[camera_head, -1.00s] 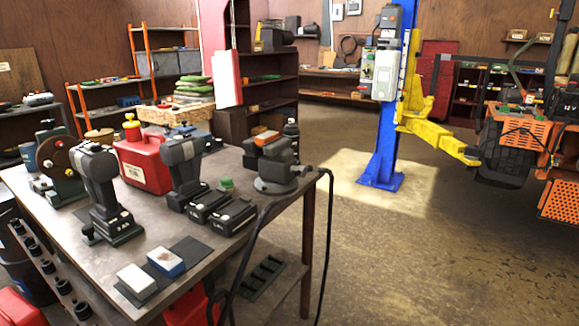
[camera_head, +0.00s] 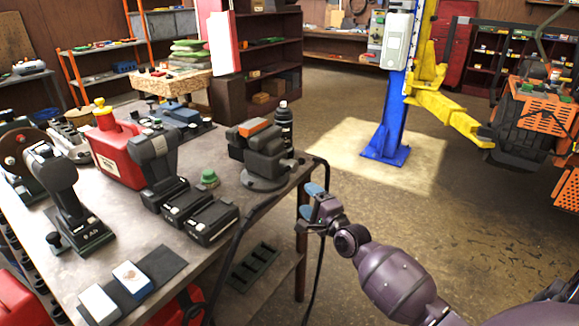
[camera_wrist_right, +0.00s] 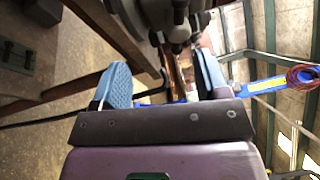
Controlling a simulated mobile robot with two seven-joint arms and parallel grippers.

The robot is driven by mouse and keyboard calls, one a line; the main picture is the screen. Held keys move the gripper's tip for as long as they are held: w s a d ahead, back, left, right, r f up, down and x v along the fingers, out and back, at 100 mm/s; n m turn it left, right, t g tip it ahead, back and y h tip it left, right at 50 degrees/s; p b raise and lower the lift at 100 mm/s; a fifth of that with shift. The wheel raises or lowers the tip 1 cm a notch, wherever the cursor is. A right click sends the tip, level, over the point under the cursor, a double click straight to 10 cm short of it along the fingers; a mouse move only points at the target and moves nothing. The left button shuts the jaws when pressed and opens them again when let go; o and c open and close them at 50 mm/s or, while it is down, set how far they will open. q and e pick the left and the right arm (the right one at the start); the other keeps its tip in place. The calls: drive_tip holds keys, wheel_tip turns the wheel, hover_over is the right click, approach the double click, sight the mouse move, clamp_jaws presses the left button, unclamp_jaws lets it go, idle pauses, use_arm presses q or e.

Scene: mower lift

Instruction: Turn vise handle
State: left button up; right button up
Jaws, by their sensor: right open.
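The dark grey vise (camera_head: 265,158) stands on its round base at the right corner of the workbench, with an orange block (camera_head: 253,127) at its top. Its screw end and handle (camera_head: 289,163) face right, toward my right arm; the handle is small and hard to make out. My right gripper (camera_head: 314,197) is just off the bench edge, below and right of the vise, apart from it. In the right wrist view its blue fingers (camera_wrist_right: 162,64) are spread with nothing between them, and the vise's grey screw end (camera_wrist_right: 177,32) shows ahead. My left gripper is out of view.
The workbench (camera_head: 213,262) carries power tools, a red can (camera_head: 117,152), battery packs (camera_head: 210,222) and a dark bottle (camera_head: 284,125) behind the vise. A black cable (camera_head: 240,245) hangs over the bench edge near my right gripper.

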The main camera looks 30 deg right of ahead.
sight(290, 170)
drive_tip(key=shift+m, duration=0.7)
drive_tip(key=w+r, duration=0.1)
drive_tip(key=w, duration=0.2)
drive_tip(key=w+r, duration=0.1)
drive_tip(key=w, duration=0.3)
drive_tip(key=w+d+r, duration=0.1)
drive_tip(key=w, duration=0.2)
drive_tip(key=shift+w, duration=0.2)
drive_tip(key=shift+w+r, duration=0.15)
drive_tip(key=shift+w, duration=0.65)
drive_tip(key=shift+c, duration=0.4)
drive_tip(key=shift+c, duration=1.3)
drive_tip(key=c, duration=0.5)
drive_tip(key=shift+t+b, duration=0.3)
drive_tip(key=shift+c, duration=0.2)
